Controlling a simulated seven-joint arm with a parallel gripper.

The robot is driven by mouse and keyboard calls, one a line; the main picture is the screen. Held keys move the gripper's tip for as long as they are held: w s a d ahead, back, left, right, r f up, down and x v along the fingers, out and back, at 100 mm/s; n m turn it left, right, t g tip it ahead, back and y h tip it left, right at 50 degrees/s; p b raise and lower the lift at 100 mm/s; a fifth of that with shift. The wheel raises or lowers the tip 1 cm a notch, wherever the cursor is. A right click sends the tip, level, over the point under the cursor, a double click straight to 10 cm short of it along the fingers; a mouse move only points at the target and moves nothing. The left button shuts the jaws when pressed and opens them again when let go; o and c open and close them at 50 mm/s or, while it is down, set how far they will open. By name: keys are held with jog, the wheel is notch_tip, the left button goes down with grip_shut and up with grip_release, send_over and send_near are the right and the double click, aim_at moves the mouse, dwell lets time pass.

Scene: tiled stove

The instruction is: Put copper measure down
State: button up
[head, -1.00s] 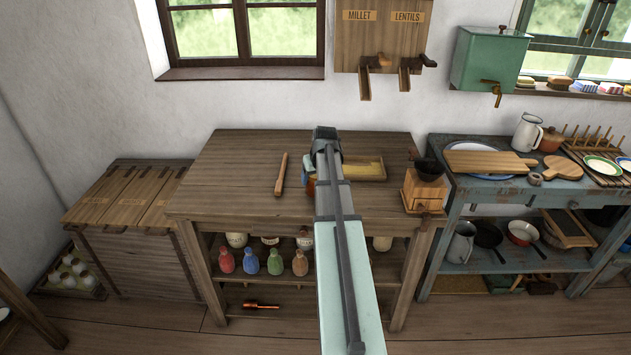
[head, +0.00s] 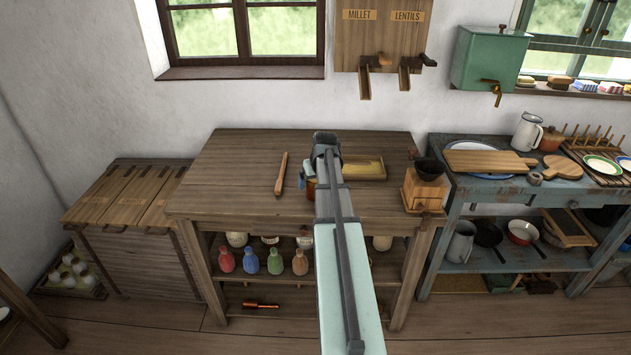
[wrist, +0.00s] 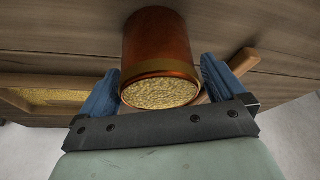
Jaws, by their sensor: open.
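The copper measure (wrist: 160,42) is a reddish-brown cylinder with a brass-coloured rim, full of yellowish grain. In the wrist view it is between the two blue fingers of my gripper (wrist: 160,74), which are open, with a narrow gap on each side. It appears to stand on the wooden table (wrist: 60,55); its base is hard to make out. In the head view only a small part of the measure (head: 311,189) shows beside my arm, on the table (head: 235,160). My arm hides most of it and the gripper.
A wooden stick (head: 281,174) lies left of the measure. A shallow wooden tray (head: 372,179) with yellow contents lies to the right, and a wooden grinder (head: 424,190) stands at the table's right end. The table's left part is clear. Dispensers (head: 382,62) hang on the wall behind.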

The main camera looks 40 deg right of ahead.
jog(key=v, duration=1.2)
jog(key=shift+r, duration=0.1)
dwell(0.5)
